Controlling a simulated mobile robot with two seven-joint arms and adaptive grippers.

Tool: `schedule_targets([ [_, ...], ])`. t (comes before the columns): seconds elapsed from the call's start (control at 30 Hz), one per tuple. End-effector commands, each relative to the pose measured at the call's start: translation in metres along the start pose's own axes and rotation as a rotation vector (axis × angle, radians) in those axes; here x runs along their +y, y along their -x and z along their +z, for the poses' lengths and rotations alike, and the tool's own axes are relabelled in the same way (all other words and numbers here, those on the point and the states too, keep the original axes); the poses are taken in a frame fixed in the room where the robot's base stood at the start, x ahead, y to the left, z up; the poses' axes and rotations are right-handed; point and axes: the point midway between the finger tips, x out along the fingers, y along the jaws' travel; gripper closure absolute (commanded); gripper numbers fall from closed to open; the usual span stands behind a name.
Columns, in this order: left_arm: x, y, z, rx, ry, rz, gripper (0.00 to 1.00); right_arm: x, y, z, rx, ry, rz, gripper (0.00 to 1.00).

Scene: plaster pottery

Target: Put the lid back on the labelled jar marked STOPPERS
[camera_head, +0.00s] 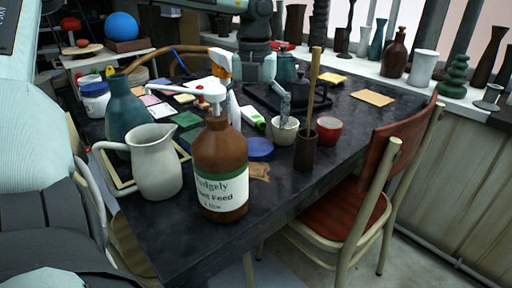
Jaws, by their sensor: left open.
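A small white jar (95,104) with a dark blue top part stands at the left back of the black table; any writing on it is too small to read. A flat blue disc (260,148), which looks like a lid, lies on the table behind the brown pump bottle, well apart from the jar. I cannot read STOPPERS on anything. My left gripper (254,78) points down over the back of the table, open, with nothing seen between its fingers. It is behind the blue disc and right of the jar. My right gripper is not seen.
A brown pump bottle (221,165), a cream pitcher (156,165) and a teal bottle (126,112) crowd the table's near left. A white cup (284,133), a brown pot with a stick (305,150) and a red bowl (329,130) stand right of the disc. A chair (345,215) is at right.

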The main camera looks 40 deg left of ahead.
Motion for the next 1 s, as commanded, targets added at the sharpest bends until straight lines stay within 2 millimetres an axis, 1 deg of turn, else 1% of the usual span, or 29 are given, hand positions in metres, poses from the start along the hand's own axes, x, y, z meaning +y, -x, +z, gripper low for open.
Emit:
schedule_targets([
  [0.3,0.000,-0.004,0.000,0.000,0.000,-0.001,0.03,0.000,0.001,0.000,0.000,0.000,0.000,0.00],
  [0.37,-0.001,-0.010,0.000,0.002,-0.001,-0.001,0.03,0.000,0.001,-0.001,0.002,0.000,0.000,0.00],
  [0.47,-0.002,-0.026,0.001,0.004,-0.001,0.000,0.03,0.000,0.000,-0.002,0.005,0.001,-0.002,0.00],
  [0.6,-0.002,-0.046,0.002,0.002,0.000,-0.001,0.03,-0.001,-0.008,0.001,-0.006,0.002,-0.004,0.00],
  [0.7,-0.003,-0.052,0.002,-0.001,-0.001,-0.001,0.03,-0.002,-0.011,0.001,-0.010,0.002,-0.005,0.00],
  [1.0,-0.003,-0.053,0.003,-0.002,0.000,-0.001,0.03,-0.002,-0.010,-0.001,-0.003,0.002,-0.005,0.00],
])
